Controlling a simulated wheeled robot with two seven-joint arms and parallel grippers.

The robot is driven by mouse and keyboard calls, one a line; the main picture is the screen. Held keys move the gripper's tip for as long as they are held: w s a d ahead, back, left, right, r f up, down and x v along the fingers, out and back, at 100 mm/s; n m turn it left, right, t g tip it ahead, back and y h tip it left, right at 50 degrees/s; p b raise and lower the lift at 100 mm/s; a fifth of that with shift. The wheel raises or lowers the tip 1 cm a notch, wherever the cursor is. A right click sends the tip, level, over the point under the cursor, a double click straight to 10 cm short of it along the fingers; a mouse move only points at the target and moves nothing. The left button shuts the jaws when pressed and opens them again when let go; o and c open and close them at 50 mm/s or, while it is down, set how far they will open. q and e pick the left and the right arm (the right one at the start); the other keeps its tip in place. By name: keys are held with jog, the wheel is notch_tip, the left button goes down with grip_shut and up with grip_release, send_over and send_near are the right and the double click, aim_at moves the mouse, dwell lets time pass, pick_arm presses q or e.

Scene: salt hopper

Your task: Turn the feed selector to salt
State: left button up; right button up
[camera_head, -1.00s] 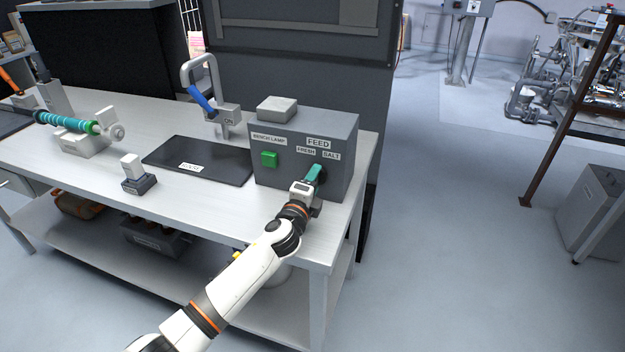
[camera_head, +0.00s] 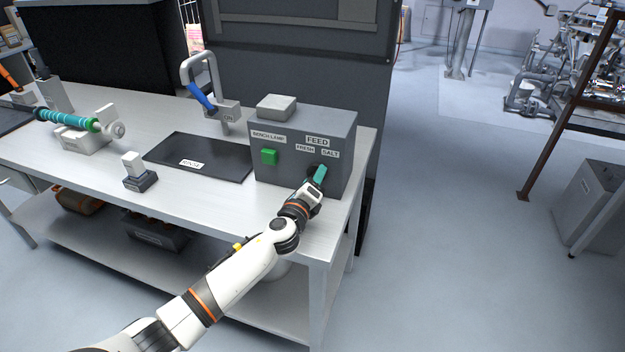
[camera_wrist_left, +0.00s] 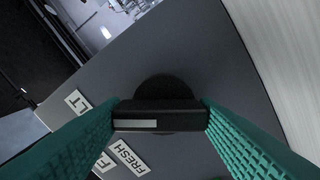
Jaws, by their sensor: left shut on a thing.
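The grey control box (camera_head: 267,183) stands at the right end of the bench, with a FEED label (camera_head: 317,140) above a FRESH label (camera_head: 305,148) and a SALT label (camera_head: 330,154). My left gripper (camera_head: 319,176) is at the selector below these labels and hides it in the head view. In the left wrist view its teal fingers are shut on the black selector knob (camera_wrist_left: 160,106), one on each side. The knob's white mark (camera_wrist_left: 136,124) is on its left half, toward the partly hidden SALT label (camera_wrist_left: 78,101); the FRESH label (camera_wrist_left: 128,157) lies lower. The exact setting is hard to tell.
A green button (camera_head: 269,157) under a BENCH LAMP label is on the box's left. A black mat (camera_head: 215,160), a blue-handled tap (camera_head: 202,98) and a small white-topped block (camera_head: 134,165) are on the bench.

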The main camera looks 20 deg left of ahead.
dwell(0.3)
pick_arm(q)
jog(key=o, duration=1)
jog(key=s, duration=1.2)
jog(key=shift+a+b, duration=0.2)
jog(key=shift+b, duration=0.15)
